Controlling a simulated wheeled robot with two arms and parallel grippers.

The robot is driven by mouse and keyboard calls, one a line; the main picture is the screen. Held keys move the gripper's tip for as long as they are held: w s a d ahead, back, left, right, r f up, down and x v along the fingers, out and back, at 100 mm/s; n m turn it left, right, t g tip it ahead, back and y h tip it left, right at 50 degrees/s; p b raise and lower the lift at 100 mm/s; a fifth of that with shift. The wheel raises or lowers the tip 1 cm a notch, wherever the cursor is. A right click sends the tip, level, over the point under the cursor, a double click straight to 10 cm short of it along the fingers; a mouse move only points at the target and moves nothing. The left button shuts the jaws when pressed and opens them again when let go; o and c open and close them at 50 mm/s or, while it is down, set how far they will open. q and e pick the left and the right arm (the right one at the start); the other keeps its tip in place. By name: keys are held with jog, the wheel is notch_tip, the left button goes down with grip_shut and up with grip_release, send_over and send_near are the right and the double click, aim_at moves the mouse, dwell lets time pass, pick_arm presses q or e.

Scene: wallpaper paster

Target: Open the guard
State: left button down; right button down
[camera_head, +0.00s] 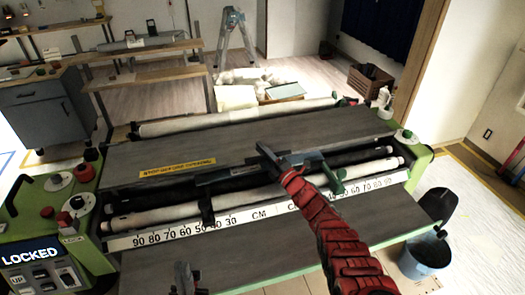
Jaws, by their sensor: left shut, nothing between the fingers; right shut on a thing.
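The guard (290,134) is a long dark panel across the pasting machine, with a yellow warning label (177,169) near its front left edge. My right gripper (268,158), on a red arm from the lower right, is at the middle of the guard's front edge, shut on it. The exact contact is hard to make out. My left gripper (183,278) is small and dark at the bottom of the view, shut and empty, over the front dark panel. The machine's left display (32,257) reads LOCKED.
White rollers (160,217) and a centimetre scale (180,234) lie below the guard's front edge. A green clamp (338,180) is just right of my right gripper. A bucket (424,258) stands at the right; a stepladder (236,40) is behind.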

jog(key=shift+r, duration=0.15)
dwell(0.7)
jog(key=shift+w+r+p, duration=0.1)
jog(key=shift+r+p, duration=0.15)
jog(key=shift+p, duration=0.25)
jog(key=shift+r, duration=0.2)
